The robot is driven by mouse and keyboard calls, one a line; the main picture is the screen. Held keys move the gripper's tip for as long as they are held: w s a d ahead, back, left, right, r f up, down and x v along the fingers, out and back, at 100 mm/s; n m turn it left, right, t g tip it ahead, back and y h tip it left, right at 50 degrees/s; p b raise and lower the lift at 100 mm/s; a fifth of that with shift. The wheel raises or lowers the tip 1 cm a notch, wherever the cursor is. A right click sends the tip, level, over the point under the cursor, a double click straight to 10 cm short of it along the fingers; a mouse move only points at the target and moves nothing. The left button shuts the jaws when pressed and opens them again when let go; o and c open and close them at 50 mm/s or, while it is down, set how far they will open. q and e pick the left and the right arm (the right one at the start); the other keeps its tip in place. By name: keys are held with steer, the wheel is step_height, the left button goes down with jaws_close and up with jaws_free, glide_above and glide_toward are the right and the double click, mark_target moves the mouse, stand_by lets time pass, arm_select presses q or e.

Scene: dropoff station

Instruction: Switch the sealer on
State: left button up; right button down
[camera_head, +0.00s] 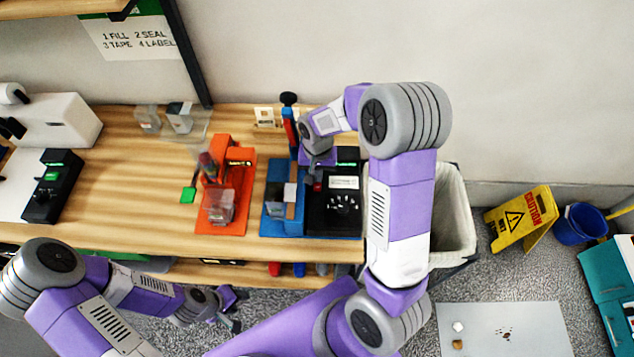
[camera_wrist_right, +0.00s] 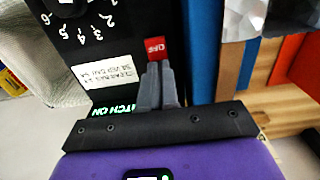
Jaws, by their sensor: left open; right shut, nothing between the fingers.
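The sealer, on a blue base (camera_head: 275,232), stands at the right end of the bench. Its black control box (camera_head: 335,222) has a numbered dial, a white label (camera_wrist_right: 107,72) and a small green lit display (camera_head: 347,164) partly reading "ITCH ON" in the wrist view. A red switch (camera_wrist_right: 155,46) marked "OFF" is on the box's edge. My right gripper (camera_wrist_right: 153,68) is shut and empty, its fingertips at the lower edge of the red switch; I cannot tell if they touch. My left gripper (camera_head: 229,308) is open and empty, low in front of the bench.
An orange tape machine (camera_head: 238,185) stands left of the sealer, and a black device (camera_head: 52,190) farther left. A lined bin (camera_head: 452,215) is beside the bench's right end. A yellow caution sign (camera_head: 520,215) and a blue bucket (camera_head: 580,224) stand on the floor at right.

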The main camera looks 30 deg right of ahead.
steer(key=shift+r+p, duration=2.5)
steer(key=shift+r, duration=0.95)
